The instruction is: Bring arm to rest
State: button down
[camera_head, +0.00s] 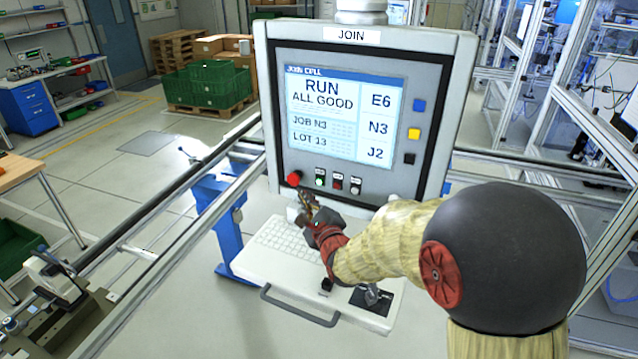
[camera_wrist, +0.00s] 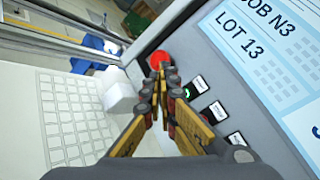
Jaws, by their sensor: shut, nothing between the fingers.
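My gripper (camera_head: 306,204) is in front of the lower left of the control panel in the head view, above the keyboard shelf. In the wrist view my gripper (camera_wrist: 163,72) has its fingertips together with nothing between them. The tips overlap the lower part of the red round button (camera_wrist: 158,59) in that view; I cannot tell whether they touch it. The red button also shows in the head view (camera_head: 294,178), just above and left of the gripper. My arm reaches in from the lower right, bent at a large dark joint.
The panel screen (camera_head: 322,118) reads "RUN ALL GOOD". Several small labelled buttons (camera_wrist: 197,84) sit right of the red one. A white keyboard (camera_head: 285,240) lies on the shelf (camera_head: 252,268) below. Metal rails (camera_head: 150,250) run to the left, and a frame stands at right.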

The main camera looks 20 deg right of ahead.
dwell(0.3)
jog(key=s+f+n+g+b, duration=0.4)
jog(key=s+n, duration=0.4)
jog(key=s, duration=0.5)
jog(key=s+d+f+n+g+b, duration=0.1)
jog(key=s+f+n+g+b, duration=0.2)
jog(key=s+f+n+b, duration=0.3)
jog(key=s+f+n+g+h+b, duration=0.1)
jog(key=s+f+n+g+b, duration=0.3)
jog(key=s+n, duration=0.7)
jog(key=s+f+b, duration=0.1)
jog(key=s+b, duration=0.1)
jog(key=s, duration=0.7)
jog(key=shift+d+f+g+b, duration=0.2)
jog(key=shift+f+g+b, duration=0.05)
jog(key=shift+g+b, duration=0.1)
